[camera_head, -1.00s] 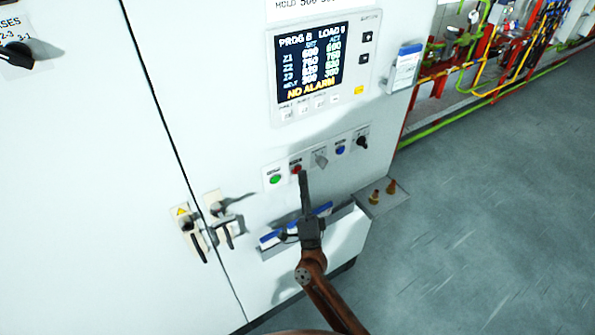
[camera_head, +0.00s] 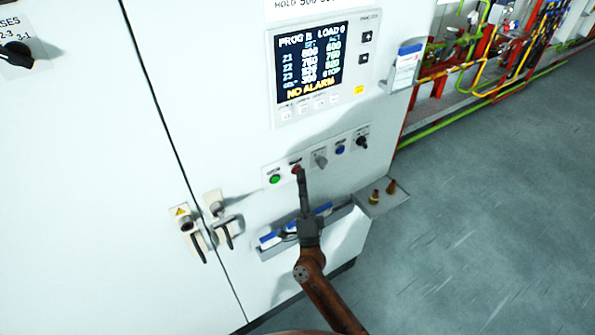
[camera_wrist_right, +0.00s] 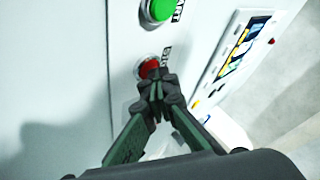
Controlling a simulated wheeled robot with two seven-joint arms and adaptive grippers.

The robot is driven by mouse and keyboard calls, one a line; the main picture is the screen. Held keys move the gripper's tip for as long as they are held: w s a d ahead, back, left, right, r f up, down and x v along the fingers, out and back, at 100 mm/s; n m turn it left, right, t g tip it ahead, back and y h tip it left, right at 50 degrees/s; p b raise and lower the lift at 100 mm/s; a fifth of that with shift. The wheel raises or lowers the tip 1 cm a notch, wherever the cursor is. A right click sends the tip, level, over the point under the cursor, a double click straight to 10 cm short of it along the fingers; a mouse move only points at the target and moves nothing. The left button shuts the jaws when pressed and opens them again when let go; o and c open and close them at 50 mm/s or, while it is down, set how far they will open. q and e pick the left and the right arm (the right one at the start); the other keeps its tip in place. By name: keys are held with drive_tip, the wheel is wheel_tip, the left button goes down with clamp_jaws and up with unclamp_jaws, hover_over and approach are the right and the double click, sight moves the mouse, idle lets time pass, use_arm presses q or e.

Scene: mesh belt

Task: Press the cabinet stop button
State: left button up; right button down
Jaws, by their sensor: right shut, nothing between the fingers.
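The red stop button (camera_head: 296,168) sits in a row of controls on the white cabinet (camera_head: 240,100), just right of the green start button (camera_head: 275,179). My right gripper (camera_head: 301,172) is shut and empty, its fingertips at the red button and covering part of it. In the right wrist view the shut fingertips (camera_wrist_right: 156,82) overlap the lower edge of the red button (camera_wrist_right: 148,67); they appear to touch it. The green button (camera_wrist_right: 160,10) shows above, clear of the fingers. The cabinet display (camera_head: 312,63) now has a line reading STOP at right. My left gripper is out of view.
A grey selector (camera_head: 320,158), a blue button (camera_head: 340,150) and a black knob (camera_head: 362,143) continue the row to the right. A document tray (camera_head: 341,214) juts out below. Door handles (camera_head: 222,230) stick out at left. Open floor (camera_head: 490,220) lies at right.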

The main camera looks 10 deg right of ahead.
drive_tip(key=shift+s, duration=0.1)
drive_tip(key=shift+s+d+p, duration=0.3)
drive_tip(key=shift+s, duration=0.45)
drive_tip(key=s, duration=0.1)
drive_tip(key=s+d, duration=0.1)
drive_tip(key=s, duration=0.1)
drive_tip(key=s+p, duration=0.1)
drive_tip(key=shift+s+d, duration=0.35)
idle(0.5)
